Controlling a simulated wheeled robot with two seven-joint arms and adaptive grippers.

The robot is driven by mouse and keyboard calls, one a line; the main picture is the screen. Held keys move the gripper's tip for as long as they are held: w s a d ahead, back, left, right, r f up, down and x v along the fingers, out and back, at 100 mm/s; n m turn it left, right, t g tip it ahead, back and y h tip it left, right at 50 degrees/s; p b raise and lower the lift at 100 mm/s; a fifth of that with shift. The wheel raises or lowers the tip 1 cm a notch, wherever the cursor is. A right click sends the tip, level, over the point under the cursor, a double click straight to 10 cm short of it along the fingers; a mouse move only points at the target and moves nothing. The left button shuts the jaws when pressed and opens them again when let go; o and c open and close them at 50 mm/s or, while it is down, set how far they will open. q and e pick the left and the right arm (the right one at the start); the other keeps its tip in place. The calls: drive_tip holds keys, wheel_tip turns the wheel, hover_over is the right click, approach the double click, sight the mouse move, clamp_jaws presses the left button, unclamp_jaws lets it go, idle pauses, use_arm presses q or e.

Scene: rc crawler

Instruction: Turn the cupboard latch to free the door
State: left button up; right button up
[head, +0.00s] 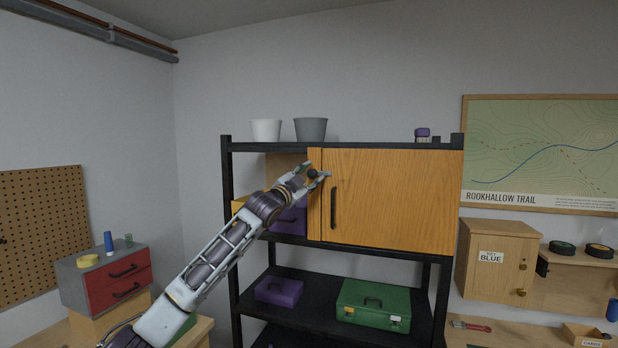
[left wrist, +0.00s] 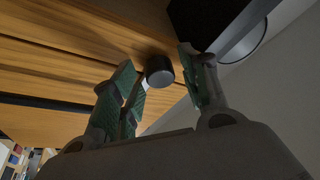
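The wooden cupboard door (head: 395,200) is shut on the black shelf unit, with a dark vertical handle (head: 333,208) near its left edge. The latch shows as a dark round knob (head: 313,174) at the door's upper left, and it also shows in the left wrist view (left wrist: 160,71). My left gripper (head: 317,171) is at the latch. In the left wrist view its green-padded fingers (left wrist: 158,60) are apart on either side of the knob. The knob lies nearer the left finger, with a gap on the right; contact is unclear. My right gripper is out of view.
Two pots (head: 311,129) stand on the shelf top (head: 375,145). A purple box (head: 278,291) and a green case (head: 373,305) sit on the lower shelf. A red drawer unit (head: 122,278) stands left; a small wooden cabinet (head: 497,262) stands right.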

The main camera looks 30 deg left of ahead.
use_arm(q)
drive_tip(key=c, duration=0.8)
